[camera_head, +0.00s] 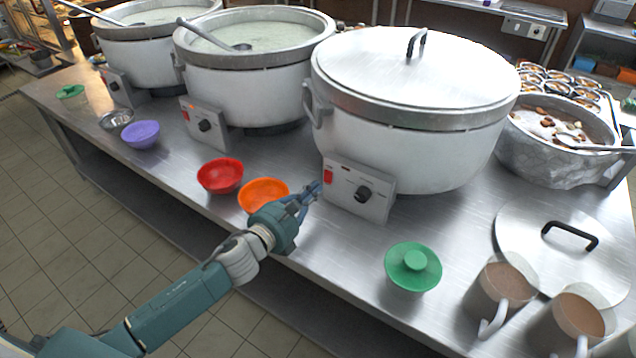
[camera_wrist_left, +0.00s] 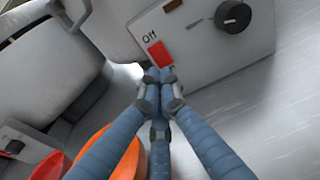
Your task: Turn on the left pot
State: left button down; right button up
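Three large pots stand in a row: the left pot (camera_head: 150,62) and middle pot (camera_head: 250,95), both open with pale congee and ladles, and a lidded pot (camera_head: 420,150) nearest me. Each has a front control box; the lidded pot's box (camera_head: 345,203) has a red switch (camera_head: 327,177) and black knob (camera_head: 363,194). My left gripper (camera_head: 316,188) is at this box, fingertips together and empty. In the left wrist view the fingertips (camera_wrist_left: 158,78) are just below the red switch (camera_wrist_left: 160,53), beside the word "Off"; contact is unclear. My right gripper is not in view.
An orange bowl (camera_head: 262,190) lies beside my gripper, with a red bowl (camera_head: 220,175) and purple bowl (camera_head: 141,134) further left. A green lid (camera_head: 413,267), mugs (camera_head: 498,289) and a large metal lid (camera_head: 530,262) are at right.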

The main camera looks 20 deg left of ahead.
aim_at(324, 180)
pick_arm(q)
jog(key=shift+x, duration=1.35)
jog(key=f+t+b, duration=0.1)
jog(key=b, duration=0.4)
jog(key=shift+w, duration=0.25)
jog(key=shift+r, duration=0.4)
dwell(0.3)
jog(key=shift+s+f, duration=0.35)
jog(key=shift+s, duration=0.05)
jog(key=v, duration=0.7)
jog(key=shift+s+a+r, duration=0.1)
jog(key=shift+r, duration=0.1)
